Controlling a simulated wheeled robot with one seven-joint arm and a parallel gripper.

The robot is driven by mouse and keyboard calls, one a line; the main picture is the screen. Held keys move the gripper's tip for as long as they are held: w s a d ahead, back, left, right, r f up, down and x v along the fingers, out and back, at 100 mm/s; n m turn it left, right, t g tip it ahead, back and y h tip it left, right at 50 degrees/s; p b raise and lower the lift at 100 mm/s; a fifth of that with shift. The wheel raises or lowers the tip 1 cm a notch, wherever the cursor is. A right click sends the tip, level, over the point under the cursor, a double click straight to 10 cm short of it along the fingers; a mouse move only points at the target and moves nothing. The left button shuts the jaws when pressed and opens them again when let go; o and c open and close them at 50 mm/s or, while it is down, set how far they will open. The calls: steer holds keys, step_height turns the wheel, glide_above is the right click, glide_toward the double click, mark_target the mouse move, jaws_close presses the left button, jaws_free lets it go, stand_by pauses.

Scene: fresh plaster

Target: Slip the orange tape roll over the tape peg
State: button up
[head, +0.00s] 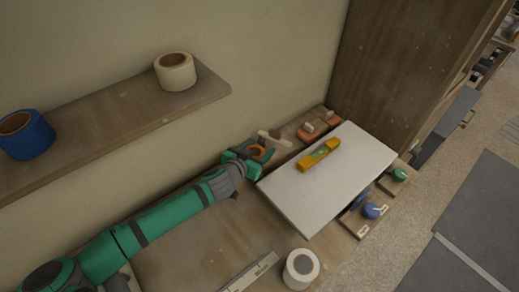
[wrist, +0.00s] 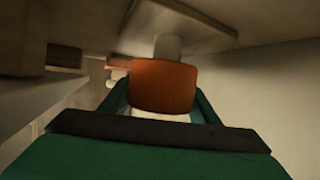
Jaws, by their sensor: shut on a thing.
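The orange tape roll (head: 260,153) is held in my gripper (head: 257,156), close to the wall at the back of the bench. In the wrist view the roll (wrist: 163,87) fills the space between the two green fingers of my gripper (wrist: 162,100). A pale peg (head: 273,138) shows just beyond the roll in the head view. In the wrist view a pale round post, seemingly the peg (wrist: 167,45), rises behind the roll's upper edge. The roll appears beside the peg, not around it; the exact gap between them is unclear.
A white board (head: 300,195) carries a yellow level (head: 319,154) right of my gripper. Orange tools (head: 308,131) lie behind it. A white roll (head: 301,268) stands on the bench. The wall shelf (head: 110,115) holds a blue roll (head: 27,136) and a cream roll (head: 175,73).

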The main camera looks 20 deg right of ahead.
steer(key=shift+f, duration=0.4)
steer(key=shift+f, duration=0.35)
steer(key=o, duration=1.1)
steer(key=shift+c, duration=0.2)
steer(key=shift+s+d, duration=0.1)
steer(key=shift+r, duration=0.1)
steer(key=shift+r, duration=0.25)
steer(key=v, duration=1.2)
steer(key=shift+r, duration=0.35)
